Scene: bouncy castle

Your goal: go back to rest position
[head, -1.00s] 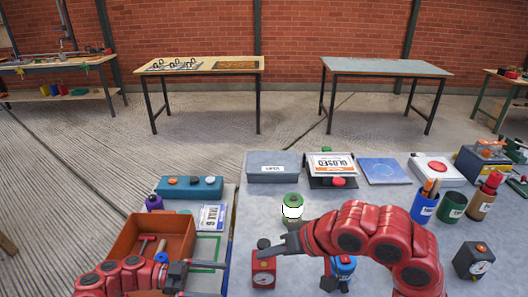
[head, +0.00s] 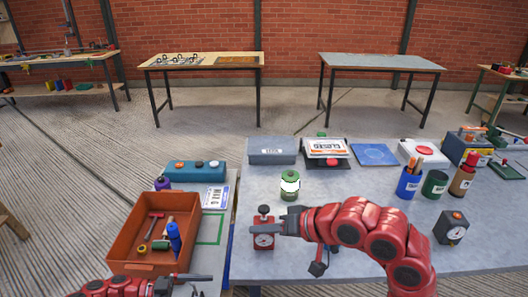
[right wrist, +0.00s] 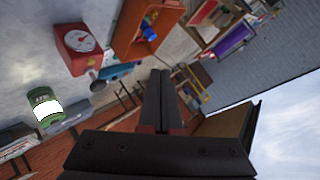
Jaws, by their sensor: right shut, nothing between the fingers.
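My right gripper (head: 284,228) reaches in from the right over the grey table, close to the right side of the red dial box (head: 264,236). Its fingers are together and hold nothing. In the right wrist view, the closed fingers (right wrist: 160,90) point into open space, with the red dial box (right wrist: 76,42) to their upper left. I cannot tell whether the gripper touches it. My left gripper (head: 195,283) is low at the bottom edge, in front of the orange bin (head: 122,236). Its fingers look apart and empty, partly cut off by the frame.
A green can (head: 290,186) stands behind the right gripper. The bin holds a blue bottle (head: 174,240) and tools. Several cups and boxes, including a black dial box (head: 451,228), stand at the right. Bare table (head: 345,188) lies behind my right arm.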

